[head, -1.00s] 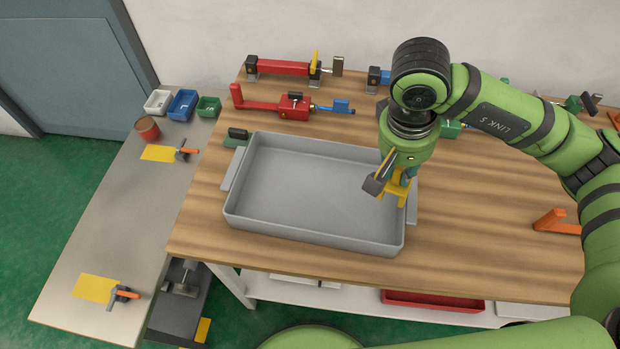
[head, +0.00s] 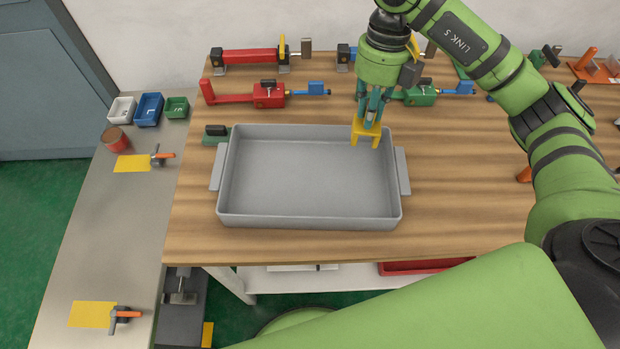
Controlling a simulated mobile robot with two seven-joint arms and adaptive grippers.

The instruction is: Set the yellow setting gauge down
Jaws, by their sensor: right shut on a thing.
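The yellow setting gauge (head: 366,132) is a small forked piece. In the head view it shows over the back right corner of the grey tray. My right gripper (head: 371,110) points down and is shut on the top of the gauge. The gauge's prongs point down. I cannot tell how high it hangs above the tray rim or whether it touches it. My left gripper is not in view.
The empty grey tray (head: 312,222) stands on the wooden table (head: 480,190). Red and green clamp tools (head: 268,94) line the back. A side bench (head: 100,205) at left holds small bins (head: 148,109), a red can (head: 116,139) and orange-handled tools (head: 162,156).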

